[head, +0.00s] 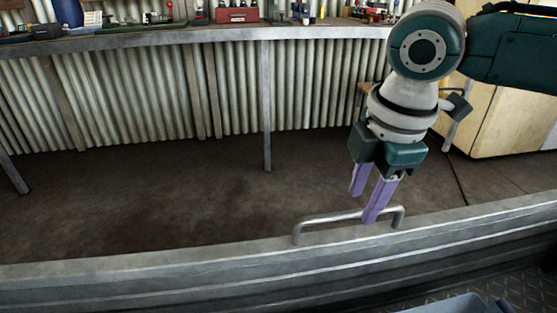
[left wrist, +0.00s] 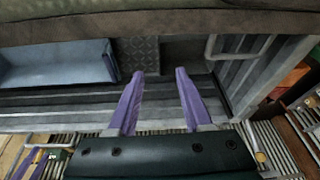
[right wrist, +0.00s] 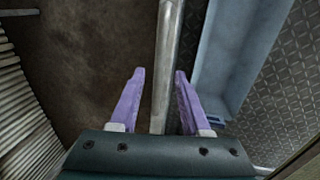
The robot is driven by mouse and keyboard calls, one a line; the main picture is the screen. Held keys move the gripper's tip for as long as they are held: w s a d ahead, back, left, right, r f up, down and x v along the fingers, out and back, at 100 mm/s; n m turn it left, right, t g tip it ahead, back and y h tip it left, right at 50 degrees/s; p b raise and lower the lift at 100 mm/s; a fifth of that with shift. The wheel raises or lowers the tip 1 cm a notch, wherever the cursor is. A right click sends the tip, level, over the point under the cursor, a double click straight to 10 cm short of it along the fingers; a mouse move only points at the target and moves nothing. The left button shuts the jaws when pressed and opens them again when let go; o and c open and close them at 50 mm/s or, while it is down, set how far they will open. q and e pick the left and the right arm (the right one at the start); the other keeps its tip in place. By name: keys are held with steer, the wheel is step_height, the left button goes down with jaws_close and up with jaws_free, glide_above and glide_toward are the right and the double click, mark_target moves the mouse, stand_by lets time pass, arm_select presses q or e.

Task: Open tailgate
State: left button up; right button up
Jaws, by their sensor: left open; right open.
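The tailgate (head: 200,275) is a long grey ribbed metal panel across the bottom of the head view. A bent grey metal handle (head: 325,218) stands up from its top edge. My right gripper (head: 365,206) points down at the handle's right half, its purple fingers open. One finger overlaps the handle in the picture; contact cannot be told. In the right wrist view, a grey metal bar (right wrist: 165,60) runs between the open fingers. My left gripper (left wrist: 160,74) is open and empty in the left wrist view, outside the head view.
A workbench (head: 190,38) with tools and a red box (head: 237,14) stands along the corrugated wall. A wooden cabinet (head: 510,120) is at the right. A blue-grey bin (head: 450,306) lies near a patterned floor plate. The brown floor beyond the tailgate is clear.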

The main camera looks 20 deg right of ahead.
step_height(320, 180, down, 2)
steer(key=shift+w, duration=0.15)
steer(key=shift+c, duration=0.4)
jaws_close()
stand_by(1.0)
